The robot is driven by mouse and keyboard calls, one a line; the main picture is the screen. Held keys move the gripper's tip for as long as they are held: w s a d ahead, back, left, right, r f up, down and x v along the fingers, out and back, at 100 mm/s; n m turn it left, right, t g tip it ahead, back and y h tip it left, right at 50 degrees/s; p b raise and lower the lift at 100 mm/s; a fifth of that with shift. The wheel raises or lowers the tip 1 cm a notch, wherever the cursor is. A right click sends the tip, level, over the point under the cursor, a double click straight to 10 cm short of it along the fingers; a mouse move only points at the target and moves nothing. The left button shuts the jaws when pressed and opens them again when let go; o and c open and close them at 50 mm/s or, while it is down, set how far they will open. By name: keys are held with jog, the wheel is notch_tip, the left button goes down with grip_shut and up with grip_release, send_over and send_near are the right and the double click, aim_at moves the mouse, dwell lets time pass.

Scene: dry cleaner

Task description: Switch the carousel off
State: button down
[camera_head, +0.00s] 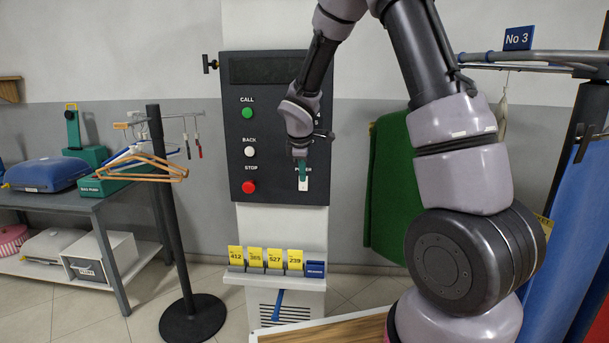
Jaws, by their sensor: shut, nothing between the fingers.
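The carousel's dark control panel (240,185) stands upright in the middle of the camera_head view. Its left column has a green CALL button (247,113), a white BACK button (249,152) and a red STOP button (249,188). A white power switch (303,185) sits at the lower right under a POWER label partly covered by my gripper. My gripper (302,178) is shut and empty, pointing down right at the switch's upper part. I cannot tell whether it touches the switch. My wrist hides the panel's right column of controls.
Below the panel is a ledge with yellow number tags (255,257) and a blue tag (315,268). A black stand (172,220) with hangers is at left, beside a grey table (95,200). A green garment (392,190) hangs right, behind my arm.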

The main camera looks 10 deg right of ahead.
jog(key=w+d+r+v, duration=0.1)
jog(key=v, duration=0.9)
jog(key=shift+w+a, duration=0.25)
jog(key=s+d+r+m+y, duration=0.1)
jog(key=s+d+r+m, duration=0.25)
jog(key=s+r, duration=0.2)
jog(key=s+d+r+m, duration=0.2)
jog(key=s+r+m, duration=0.25)
jog(key=s, duration=0.25)
jog(key=s+d+r+m+t+y, duration=0.1)
jog(key=s+r+m+t+y, duration=0.1)
jog(key=s+m, duration=0.8)
jog(key=s, duration=0.6)
jog(key=shift+s+r+m+y, duration=0.25)
jog(key=shift+s+m+y, duration=0.05)
jog(key=shift+s, duration=0.05)
jog(key=shift+d, duration=0.15)
